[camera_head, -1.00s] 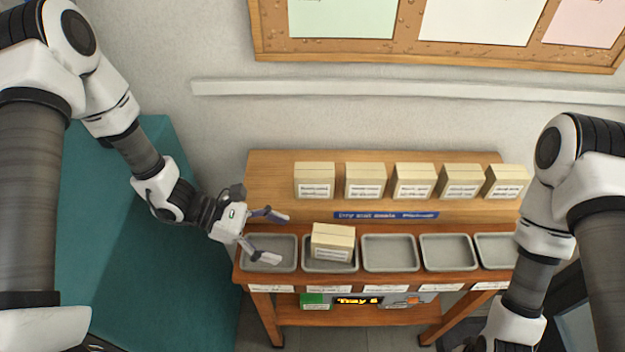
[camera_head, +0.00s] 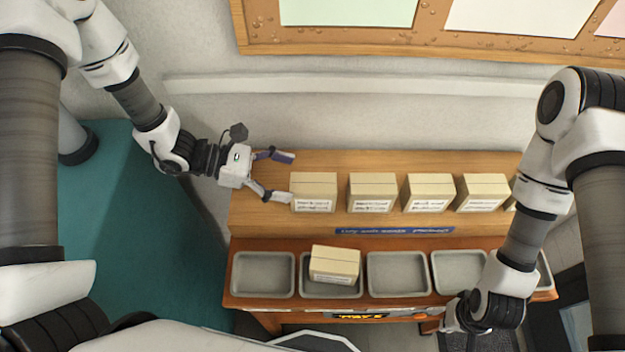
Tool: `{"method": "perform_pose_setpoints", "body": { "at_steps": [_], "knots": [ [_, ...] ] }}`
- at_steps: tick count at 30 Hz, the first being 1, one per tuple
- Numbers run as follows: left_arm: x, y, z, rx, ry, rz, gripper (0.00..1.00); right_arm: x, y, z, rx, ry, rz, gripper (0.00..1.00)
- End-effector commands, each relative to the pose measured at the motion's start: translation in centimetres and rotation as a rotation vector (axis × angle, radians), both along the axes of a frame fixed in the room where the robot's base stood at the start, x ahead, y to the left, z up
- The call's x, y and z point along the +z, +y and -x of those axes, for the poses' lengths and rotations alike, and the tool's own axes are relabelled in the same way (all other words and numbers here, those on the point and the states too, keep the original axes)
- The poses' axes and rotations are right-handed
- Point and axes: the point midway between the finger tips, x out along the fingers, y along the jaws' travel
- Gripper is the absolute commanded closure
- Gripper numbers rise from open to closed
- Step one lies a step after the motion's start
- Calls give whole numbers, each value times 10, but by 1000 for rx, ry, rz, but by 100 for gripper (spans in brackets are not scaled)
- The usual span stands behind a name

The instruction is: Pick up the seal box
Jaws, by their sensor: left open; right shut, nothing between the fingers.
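Several cream seal boxes with white labels stand in a row on the upper wooden shelf; the leftmost seal box (camera_head: 314,192) is closest to my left gripper. Another seal box (camera_head: 335,264) sits in the second grey tray from the left. My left gripper (camera_head: 283,177) is open, its fingers pointing right, just left of the leftmost shelf box. The lower fingertip is at or very near that box's left side; I cannot tell if they touch. My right gripper (camera_head: 450,318) is low at the right, beside the bench front, and its fingers are hardly visible.
Grey trays line the lower level; the leftmost tray (camera_head: 263,275) and the third tray (camera_head: 398,274) are empty. A blue label strip (camera_head: 395,231) runs along the shelf front. A wall rail (camera_head: 350,87) and a cork board (camera_head: 430,38) are behind. A teal surface (camera_head: 135,230) lies left.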

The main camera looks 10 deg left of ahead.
Motion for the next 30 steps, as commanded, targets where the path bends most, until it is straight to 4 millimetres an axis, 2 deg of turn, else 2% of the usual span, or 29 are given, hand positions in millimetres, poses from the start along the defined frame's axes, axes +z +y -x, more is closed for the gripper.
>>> {"method": "perform_pose_setpoints", "body": {
  "at_steps": [1, 12, 19, 20, 21, 25, 26, 30],
  "knots": [
    [-8, -6, 0, -4, 0, -1, 19, -9, 0, 1, 0, 1, 0, 100],
    [-27, -55, -3, -3, -3, -2, 19, -30, 0, 1, 0, 1, 0, 100],
    [-26, -58, -5, 0, -2, 1, 19, -29, 0, 1, 0, 1, 0, 100],
    [-26, -58, -5, 0, -2, 1, 22, -29, 0, 1, 0, 1, 0, 100],
    [-26, -58, -4, 0, -2, 1, 36, -29, 0, 1, 0, 1, 0, 100],
    [-26, -58, -4, 0, -2, 0, 82, -29, 0, 1, 0, 1, 0, 100],
    [-26, -58, -4, 1, -1, 0, 87, -29, 0, 1, 0, 1, 0, 100],
    [-26, -57, -5, 0, -2, 0, 87, -29, 0, 1, 0, 1, 0, 100]
  ]
}}
